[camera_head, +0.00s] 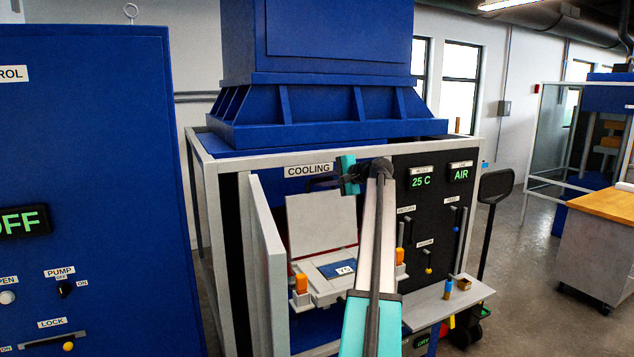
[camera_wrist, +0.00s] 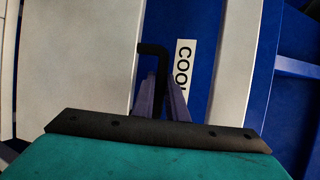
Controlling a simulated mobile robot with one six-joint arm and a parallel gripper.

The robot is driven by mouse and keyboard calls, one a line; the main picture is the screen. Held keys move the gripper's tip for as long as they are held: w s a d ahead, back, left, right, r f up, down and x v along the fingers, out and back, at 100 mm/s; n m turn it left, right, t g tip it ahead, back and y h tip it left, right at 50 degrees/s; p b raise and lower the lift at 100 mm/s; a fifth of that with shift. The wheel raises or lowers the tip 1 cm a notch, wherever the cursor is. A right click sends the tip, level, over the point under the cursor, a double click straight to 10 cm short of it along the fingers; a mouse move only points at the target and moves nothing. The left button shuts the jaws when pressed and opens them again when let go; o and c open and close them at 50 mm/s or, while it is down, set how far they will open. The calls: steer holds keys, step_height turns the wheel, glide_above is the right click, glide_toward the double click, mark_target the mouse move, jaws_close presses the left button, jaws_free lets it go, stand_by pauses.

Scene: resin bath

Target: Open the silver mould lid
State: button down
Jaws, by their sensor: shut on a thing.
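The silver mould lid (camera_head: 320,220) stands raised, close to upright, at the back of the mould inside the cooling press. The mould's open lower half (camera_head: 318,290) lies below it, with a blue piece marked Y5 (camera_head: 337,269) in it. My gripper (camera_head: 338,182) is at the lid's top edge, under the COOLING sign. In the wrist view my fingers (camera_wrist: 163,98) are closed around the black lid handle (camera_wrist: 152,48), and the pale lid (camera_wrist: 80,65) fills the left side. My arm hides the right part of the mould.
A white-edged door (camera_head: 268,265) stands open at the left of the press. A black panel (camera_head: 432,225) with levers, reading 25 C and AIR, is at the right. A small shelf (camera_head: 430,310) juts out below it. A blue control cabinet (camera_head: 90,180) stands at far left.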

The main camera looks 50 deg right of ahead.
steer(key=shift+s+d+f, duration=0.15)
steer(key=shift+d, duration=0.1)
steer(key=c, duration=1.8)
jaws_free()
steer(key=shift+d, duration=0.1)
steer(key=shift+o, duration=0.2)
steer(key=shift+a, duration=0.25)
steer(key=d+b+v, duration=0.1)
steer(key=b+v, duration=0.2)
steer(key=v, duration=1)
steer(key=shift+s+a+r+b, duration=0.2)
steer(key=shift+s+a+b, duration=0.1)
steer(key=shift+a, duration=0.2)
